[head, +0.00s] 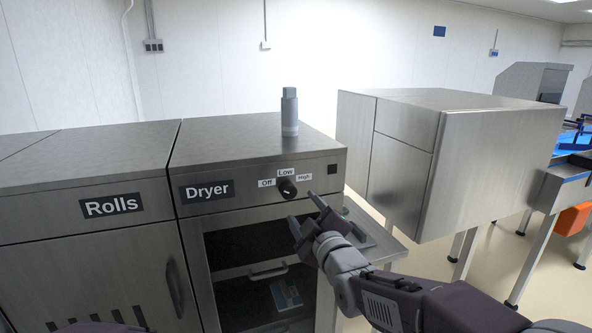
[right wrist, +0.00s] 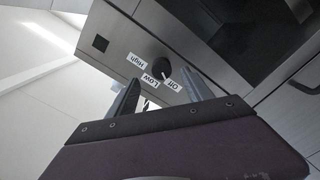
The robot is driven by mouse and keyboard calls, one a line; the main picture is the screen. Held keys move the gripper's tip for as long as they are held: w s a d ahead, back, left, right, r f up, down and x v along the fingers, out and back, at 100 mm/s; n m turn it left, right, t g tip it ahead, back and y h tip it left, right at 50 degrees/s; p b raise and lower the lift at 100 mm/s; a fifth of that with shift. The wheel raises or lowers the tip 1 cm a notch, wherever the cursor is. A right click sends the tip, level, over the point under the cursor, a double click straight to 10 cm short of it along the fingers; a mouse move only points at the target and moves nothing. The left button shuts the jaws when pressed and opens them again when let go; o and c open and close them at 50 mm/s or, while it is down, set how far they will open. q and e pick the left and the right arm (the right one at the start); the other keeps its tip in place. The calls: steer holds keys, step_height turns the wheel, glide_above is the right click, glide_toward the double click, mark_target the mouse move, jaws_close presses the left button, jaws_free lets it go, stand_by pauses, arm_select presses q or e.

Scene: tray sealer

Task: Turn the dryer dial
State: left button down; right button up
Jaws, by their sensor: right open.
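The dryer dial (head: 287,189) is a small black knob on the steel front panel of the dryer (head: 240,180), below the labels Off, Low and High. In the right wrist view, the dial (right wrist: 160,66) shows a small white mark that appears to point toward the Off label (right wrist: 173,85). My right gripper (head: 304,209) is open and empty, in front of and a little below the dial. In the right wrist view its two fingers (right wrist: 158,86) lie either side of the dial in the picture, apart from it. My left gripper is not in view.
A grey cylindrical bottle (head: 289,112) stands on top of the dryer. The Rolls cabinet (head: 80,190) adjoins on the left. The dryer's dark lower opening has a handle (head: 268,272). A steel machine (head: 450,150) stands to the right.

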mark_target(290, 194)
steer(key=x, duration=0.8)
steer(key=shift+w+a+r+p, duration=0.15)
steer(key=shift+w+a+p, duration=0.1)
steer(key=shift+a+p, duration=0.15)
jaws_close()
